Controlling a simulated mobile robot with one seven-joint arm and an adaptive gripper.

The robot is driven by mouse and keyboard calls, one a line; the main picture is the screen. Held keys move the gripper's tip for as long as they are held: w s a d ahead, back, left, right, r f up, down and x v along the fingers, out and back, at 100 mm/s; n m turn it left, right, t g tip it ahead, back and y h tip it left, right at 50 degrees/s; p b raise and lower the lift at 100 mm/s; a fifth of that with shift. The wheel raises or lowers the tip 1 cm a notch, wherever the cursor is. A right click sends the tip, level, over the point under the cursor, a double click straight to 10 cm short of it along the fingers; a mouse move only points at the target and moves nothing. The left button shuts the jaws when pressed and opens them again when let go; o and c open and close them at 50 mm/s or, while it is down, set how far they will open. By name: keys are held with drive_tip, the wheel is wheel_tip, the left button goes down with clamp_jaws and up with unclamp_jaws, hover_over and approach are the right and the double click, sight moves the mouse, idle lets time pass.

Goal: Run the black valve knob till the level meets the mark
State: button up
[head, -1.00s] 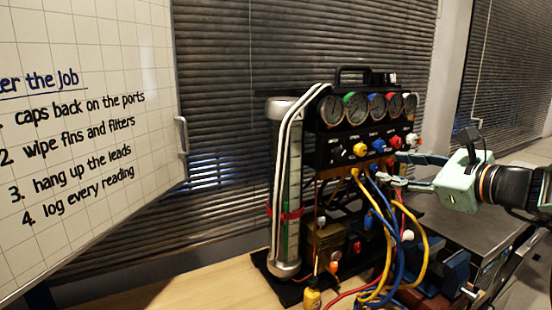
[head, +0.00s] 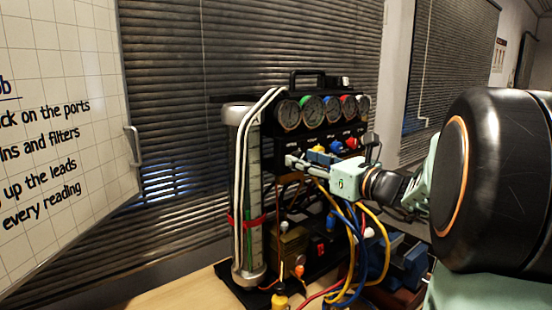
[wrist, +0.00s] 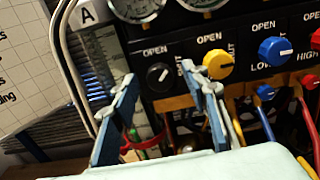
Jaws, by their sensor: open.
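The black valve knob (wrist: 158,76) is on the dark panel in the wrist view, left of the yellow knob (wrist: 217,65). My gripper (wrist: 158,88) is open, its blue-grey fingers either side of the knob in the picture; contact cannot be made out. In the head view my gripper (head: 292,161) is in front of the panel's left end and the black knob is hard to make out there. The upright sight tube (head: 240,185) stands left of the panel with a red band (head: 246,221) around its lower part. Green shows low in the tube; the exact level is unclear.
Blue (wrist: 275,51) and red knobs sit farther right on the panel, below round gauges (head: 312,109). Yellow, blue and red hoses (head: 350,250) hang below my gripper. White tubes run beside the sight tube. A whiteboard (head: 60,130) stands at left.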

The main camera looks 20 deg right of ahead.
drive_tip(key=shift+w+a, duration=0.25)
drive_tip(key=shift+w, duration=0.25)
clamp_jaws()
